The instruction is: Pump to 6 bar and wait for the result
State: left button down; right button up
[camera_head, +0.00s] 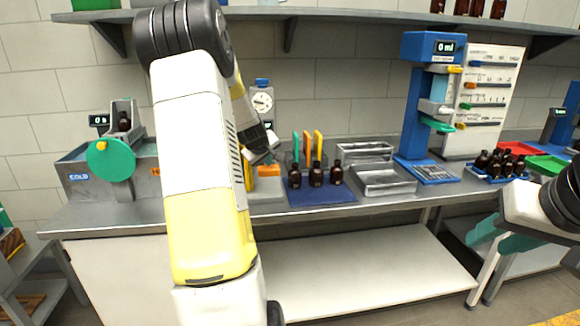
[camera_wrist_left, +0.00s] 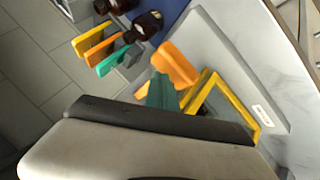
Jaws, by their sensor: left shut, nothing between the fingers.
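A grey gauge unit with a blue top and a round white dial (camera_head: 262,101) stands at the back of the bench; I cannot read its needle. A small dark display below the dial is partly hidden by my left wrist. An orange block (camera_head: 268,170) sits low on this unit, and an orange part (camera_wrist_left: 175,64) beside a yellow frame (camera_wrist_left: 240,103) shows in the left wrist view. My left gripper (camera_head: 262,152) is in front of the unit. Its teal fingertips (camera_wrist_left: 161,92) are shut and empty close to the orange part; contact is unclear. My right gripper (camera_head: 503,238) looks open and empty at the right.
Brown bottles (camera_head: 316,175) stand on a blue mat (camera_head: 320,194) right of the unit. A COLD bath (camera_head: 80,180) with a green wheel is left. My left arm hides the bench between.

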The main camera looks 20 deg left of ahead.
pick_arm(q)
jog(key=shift+r, duration=0.9)
jog(key=shift+r, duration=2.55)
jog(key=shift+d, duration=0.1)
jog(key=s+d+r+m+h, duration=0.1)
jog(key=s+d+r+m, duration=0.25)
jog(key=s+d, duration=0.4)
jog(key=s+d+r+m+h, duration=0.2)
jog(key=s+d+r, duration=0.3)
jog(key=d, duration=0.4)
jog(key=s+d+f+m+g, duration=0.1)
jog(key=s+d+m, duration=0.1)
jog(key=s, duration=0.5)
jog(key=s+d+f+m+g, duration=0.1)
jog(key=s+d+f+m, duration=0.1)
jog(key=s+d, duration=0.3)
jog(key=s+d+f+m+h, duration=0.1)
jog(key=s+d+m, duration=0.1)
jog(key=s, duration=0.8)
jog(key=shift+d+f+m+g, duration=0.3)
jog(key=shift+d+m+g, duration=0.1)
jog(key=shift+d, duration=0.5)
